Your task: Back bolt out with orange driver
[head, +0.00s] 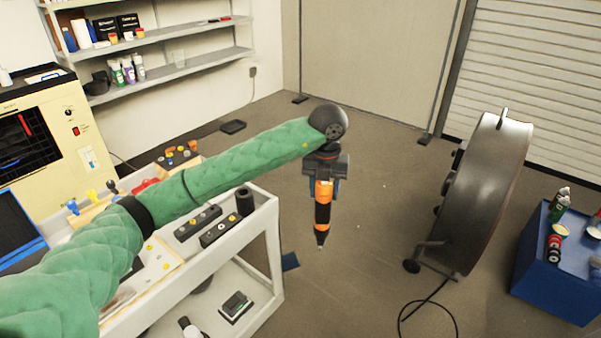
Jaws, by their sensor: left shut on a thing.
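My left gripper (323,180) is at the end of the green-sleeved arm that reaches in from the left. It is shut on the orange driver (323,205), an orange and black tool held upright with its tip pointing down. The driver hangs over open floor, to the right of the white cart and left of the large dark round machine (482,190). That machine stands edge-on, with several knobs or bolts on its left-facing side; I cannot tell which is the back bolt. The driver tip touches nothing that I can see. My right gripper is not in view.
A white cart (262,240) with tools and small parts stands under my left arm. A blue cabinet (548,290) with bottles is at the right edge. A black cable (425,303) lies on the floor by the round machine. Shelves (170,70) line the back-left wall. The middle floor is clear.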

